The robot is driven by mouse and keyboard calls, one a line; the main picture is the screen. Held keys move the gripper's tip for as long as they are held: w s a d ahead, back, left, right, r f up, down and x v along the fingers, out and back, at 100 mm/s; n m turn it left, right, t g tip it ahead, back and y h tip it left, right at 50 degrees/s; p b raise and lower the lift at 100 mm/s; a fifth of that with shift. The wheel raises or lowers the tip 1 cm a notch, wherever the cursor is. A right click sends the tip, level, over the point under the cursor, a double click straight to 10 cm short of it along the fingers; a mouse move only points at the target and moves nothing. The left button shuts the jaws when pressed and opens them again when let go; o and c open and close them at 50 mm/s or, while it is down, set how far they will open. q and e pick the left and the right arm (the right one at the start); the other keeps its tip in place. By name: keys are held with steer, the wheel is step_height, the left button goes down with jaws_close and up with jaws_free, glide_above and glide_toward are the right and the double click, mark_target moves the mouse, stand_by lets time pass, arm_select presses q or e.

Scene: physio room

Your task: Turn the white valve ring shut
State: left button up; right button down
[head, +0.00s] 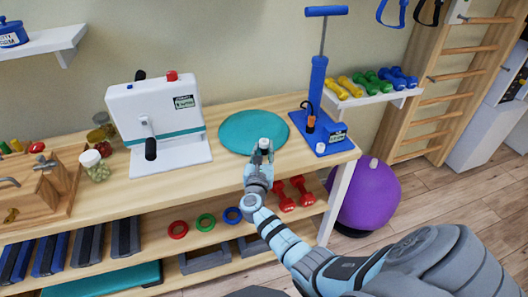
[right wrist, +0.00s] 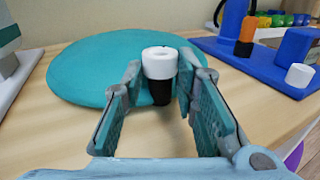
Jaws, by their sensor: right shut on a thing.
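The white valve ring (right wrist: 159,60) sits on top of a black stem (right wrist: 161,90), upright at the near edge of the round teal cushion (right wrist: 85,75). In the head view the ring (head: 264,143) shows as a small white spot at my right gripper's tips. My right gripper (head: 259,156) reaches in from the front right, its fingers (right wrist: 160,85) on either side of the ring and stem, shut on them. The fingers hide part of the stem's sides and foot. The cushion (head: 240,128) lies flat on the wooden table. My left gripper is not in view.
Right of the cushion stands a blue pump (head: 318,85) on a blue base with a small white knob (head: 320,148). A white machine with a black handle (head: 155,115) stands to the left. Red dumbbells (head: 302,192) lie on the lower shelf. Bare tabletop (head: 225,168) lies in front.

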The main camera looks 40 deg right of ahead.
steer(key=c, duration=1.3)
jaws_free()
steer(key=v, duration=1.2)
